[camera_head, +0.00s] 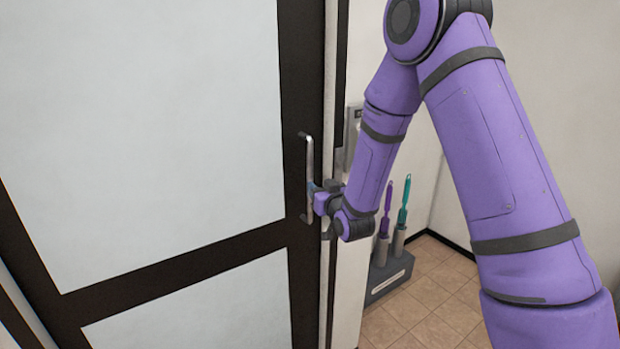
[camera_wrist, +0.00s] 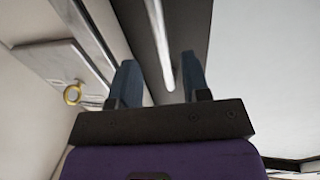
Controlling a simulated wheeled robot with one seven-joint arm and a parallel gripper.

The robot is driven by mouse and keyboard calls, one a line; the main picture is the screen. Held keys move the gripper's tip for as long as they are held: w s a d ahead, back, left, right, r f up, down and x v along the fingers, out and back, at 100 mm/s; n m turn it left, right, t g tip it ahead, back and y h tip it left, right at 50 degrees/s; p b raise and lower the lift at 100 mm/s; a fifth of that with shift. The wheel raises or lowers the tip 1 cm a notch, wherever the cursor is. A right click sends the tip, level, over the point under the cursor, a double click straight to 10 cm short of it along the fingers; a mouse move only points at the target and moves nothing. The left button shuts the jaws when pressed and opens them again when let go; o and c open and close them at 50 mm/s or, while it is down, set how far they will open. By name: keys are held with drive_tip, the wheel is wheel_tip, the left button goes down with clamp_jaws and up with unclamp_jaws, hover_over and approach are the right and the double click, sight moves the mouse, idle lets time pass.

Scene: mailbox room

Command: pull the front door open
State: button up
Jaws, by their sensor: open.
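The front door (camera_head: 292,110) has a dark frame with pale panels and fills the left and middle of the head view. Its upright metal handle (camera_head: 309,165) is on the frame's right side. My gripper (camera_head: 314,192) is at the lower half of the handle. In the wrist view, the handle bar (camera_wrist: 160,45) runs between the two blue fingers of my gripper (camera_wrist: 160,82), with space on both sides. The fingers are open and not closed on it. In the head view my wrist partly hides the fingertips, so contact cannot be told.
A grey stand (camera_head: 390,277) with a purple-handled and a teal-handled brush is on the tiled floor right of the door. A metal wall plate (camera_head: 353,128) is beside the door edge, with a round brass-coloured part (camera_wrist: 72,94) in the wrist view. Tiled floor (camera_head: 435,300) is open at right.

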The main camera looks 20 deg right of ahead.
sight(311, 178)
drive_tip(key=w, duration=0.5)
drive_tip(key=w+a, duration=0.1)
drive_tip(key=w, duration=0.1)
drive_tip(key=shift+w, duration=0.3)
clamp_jaws()
